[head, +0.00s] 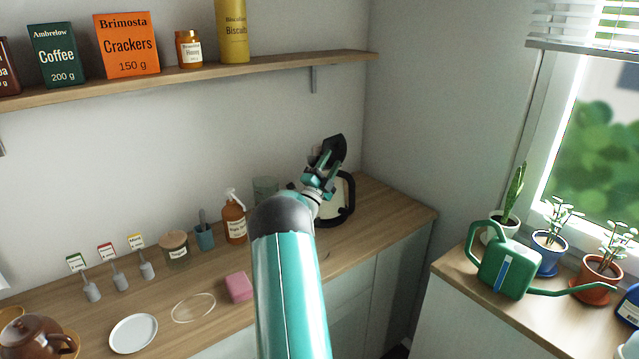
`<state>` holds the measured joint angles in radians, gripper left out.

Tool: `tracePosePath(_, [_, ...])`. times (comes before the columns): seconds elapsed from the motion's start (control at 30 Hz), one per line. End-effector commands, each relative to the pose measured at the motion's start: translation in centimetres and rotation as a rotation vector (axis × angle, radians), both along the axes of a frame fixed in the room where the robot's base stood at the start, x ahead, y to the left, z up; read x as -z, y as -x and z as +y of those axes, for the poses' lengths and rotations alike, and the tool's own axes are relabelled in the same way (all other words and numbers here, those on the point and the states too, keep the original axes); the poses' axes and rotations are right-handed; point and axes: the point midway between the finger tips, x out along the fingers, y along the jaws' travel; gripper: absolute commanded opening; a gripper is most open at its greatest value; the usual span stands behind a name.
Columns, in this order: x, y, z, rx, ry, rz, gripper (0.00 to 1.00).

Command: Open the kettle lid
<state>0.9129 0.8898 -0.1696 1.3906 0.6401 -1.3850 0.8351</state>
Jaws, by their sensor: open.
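The kettle (335,210) stands at the far right end of the wooden counter, near the corner. It has a pale body and a black handle on its right side. My arm and gripper hide much of its left and top. A dark piece that looks like the kettle lid (336,146) stands tilted up above the kettle, just beyond my gripper. My gripper (325,166) is open, over the kettle's top and close to this dark piece. I cannot tell whether the fingers touch it.
A shelf (200,80) with packages runs above. A watering can (507,267) and potted plants stand on the right-hand surface.

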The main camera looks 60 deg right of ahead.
Motion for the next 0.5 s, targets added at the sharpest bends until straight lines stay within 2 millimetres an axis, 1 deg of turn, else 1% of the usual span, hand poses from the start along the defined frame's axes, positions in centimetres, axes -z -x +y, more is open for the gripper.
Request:
tracePosePath(0.03, [0.7,-0.2,1.1,-0.002,-0.003,0.002,0.41])
tracePosePath(0.1, [1.6,-0.4,2.4,-0.003,-0.003,0.001,0.41])
tracePosePath(0.3, [3.8,-0.7,5.7,-0.001,-0.002,0.001,0.41])
tracePosePath(0.4, [4.5,-0.9,6.8,-0.002,-0.001,0.001,0.41])
tracePosePath(0.5, [4.9,-0.9,7.3,-0.001,0.001,0.001,0.41])
